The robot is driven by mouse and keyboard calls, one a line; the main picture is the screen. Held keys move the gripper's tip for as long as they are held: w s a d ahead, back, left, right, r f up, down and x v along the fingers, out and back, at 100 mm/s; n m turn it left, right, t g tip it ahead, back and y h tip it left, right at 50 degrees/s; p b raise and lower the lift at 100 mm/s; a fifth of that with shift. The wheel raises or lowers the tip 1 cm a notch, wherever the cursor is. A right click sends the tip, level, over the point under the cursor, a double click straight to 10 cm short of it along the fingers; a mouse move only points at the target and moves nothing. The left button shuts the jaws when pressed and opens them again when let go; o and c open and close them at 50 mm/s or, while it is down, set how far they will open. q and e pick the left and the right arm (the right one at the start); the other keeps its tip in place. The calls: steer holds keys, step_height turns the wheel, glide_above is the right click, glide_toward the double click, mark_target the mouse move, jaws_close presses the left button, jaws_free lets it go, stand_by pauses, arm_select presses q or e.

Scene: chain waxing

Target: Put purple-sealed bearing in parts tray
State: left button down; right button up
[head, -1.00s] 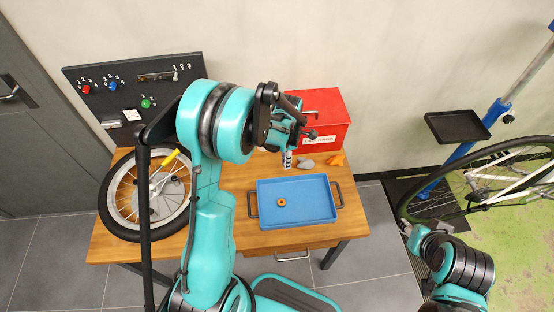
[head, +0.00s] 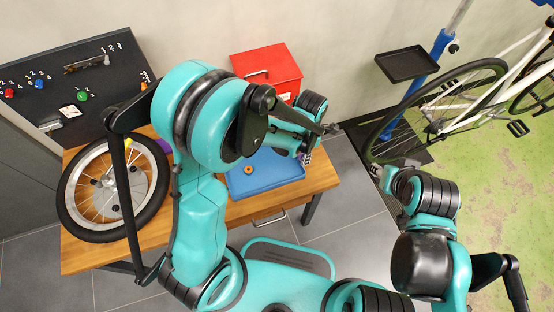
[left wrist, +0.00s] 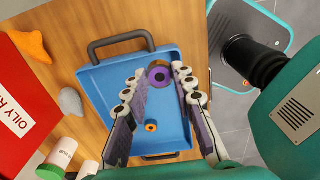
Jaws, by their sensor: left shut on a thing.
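The blue parts tray (head: 240,187) lies on the wooden bench, partly hidden by my left arm in the head view. It also shows in the left wrist view (left wrist: 105,100). My left gripper (left wrist: 158,86) is shut on the purple-sealed bearing (left wrist: 159,75), which sits between its fingertips, above the tray's end near one handle. In the head view my left gripper (head: 306,157) is at the tray's right side, with the bearing hard to make out. My right gripper (head: 386,174) is off the bench to the right, its jaws unclear.
An orange-sealed bearing (left wrist: 151,127) lies in the tray. A red box (head: 268,68) stands behind it. An orange rag (left wrist: 31,46), a grey lump (left wrist: 70,102) and a white bottle (left wrist: 58,156) lie beside the tray. A wheel (head: 112,190) occupies the bench's left.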

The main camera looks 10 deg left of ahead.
arm_select(q)
steer(key=b, duration=0.2)
glide_above(282, 160)
step_height(282, 160, down, 5)
steer(key=shift+d+r, duration=0.15)
steer(key=shift+r, duration=0.05)
step_height(282, 160, down, 4)
steer(key=shift+f+b, duration=0.1)
steer(key=shift+b, duration=1.1)
steer(key=shift+s, duration=0.1)
steer(key=shift+f, duration=0.15)
steer(key=c, duration=1.3)
jaws_free()
steer(key=shift+o, duration=0.2)
steer(key=shift+r, duration=0.2)
